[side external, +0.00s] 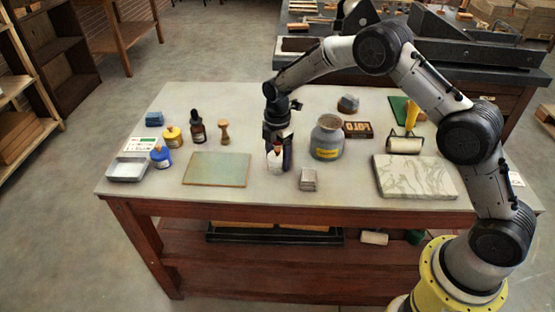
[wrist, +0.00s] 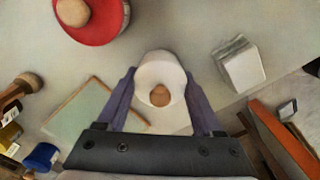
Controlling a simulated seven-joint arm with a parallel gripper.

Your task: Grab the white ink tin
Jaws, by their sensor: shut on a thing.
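The white ink tin (side external: 274,162) is between the fingers of my gripper (side external: 278,150) near the middle of the table. In the wrist view the tin (wrist: 160,72) looks like a small white cylinder with a round brown knob on top. The fingers of my gripper (wrist: 161,100) are shut on it, one on each side. The tin looks upright. Its lower part is partly hidden, and I cannot tell whether it touches the table.
A jar with a yellow label (side external: 327,140) stands close right of my gripper, with a metal block (side external: 308,179) in front. A green board (side external: 217,170) lies left, with bottles (side external: 198,130) beyond. A marbled slab (side external: 415,177) lies right. The table's front is bare.

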